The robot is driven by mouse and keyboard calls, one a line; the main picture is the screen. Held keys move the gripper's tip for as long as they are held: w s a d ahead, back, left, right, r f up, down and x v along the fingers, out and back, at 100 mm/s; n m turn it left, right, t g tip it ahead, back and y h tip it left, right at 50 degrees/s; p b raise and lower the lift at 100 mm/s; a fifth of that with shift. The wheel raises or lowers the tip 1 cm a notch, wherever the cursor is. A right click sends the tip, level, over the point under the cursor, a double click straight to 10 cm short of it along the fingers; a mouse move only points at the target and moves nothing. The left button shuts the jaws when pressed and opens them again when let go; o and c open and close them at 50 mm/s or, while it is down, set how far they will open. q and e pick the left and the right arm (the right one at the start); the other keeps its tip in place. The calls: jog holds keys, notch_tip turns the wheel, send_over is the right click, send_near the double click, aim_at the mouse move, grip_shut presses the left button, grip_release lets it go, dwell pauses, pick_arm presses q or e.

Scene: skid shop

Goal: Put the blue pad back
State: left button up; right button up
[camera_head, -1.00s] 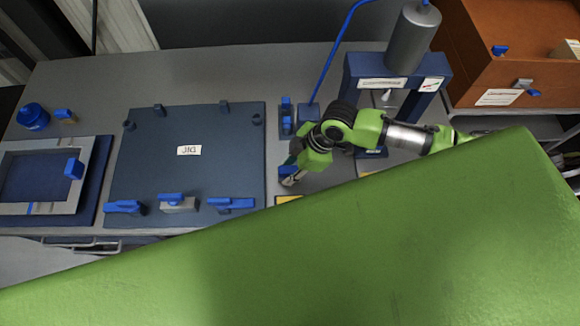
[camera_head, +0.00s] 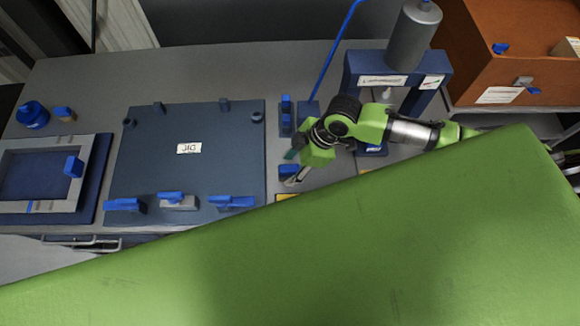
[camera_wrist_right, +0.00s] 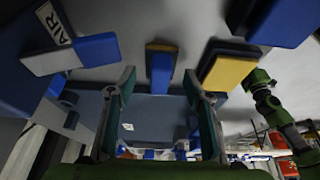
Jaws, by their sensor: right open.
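A small blue block, which looks like the blue pad (camera_head: 289,170), lies on the grey bench right of the JIG board. My left gripper is not in view.
The dark JIG board (camera_head: 190,125) carries blue clamps. Blue blocks (camera_head: 286,115) stand at its right. A blue press frame (camera_head: 440,75) stands behind my right arm. A framed tray (camera_head: 85,206) lies at left. A large green shape hides the front.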

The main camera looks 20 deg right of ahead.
jog(key=b+v, duration=0.1)
jog(key=v, duration=0.9)
jog(key=shift+d+r, duration=0.2)
jog(key=shift+r, duration=0.1)
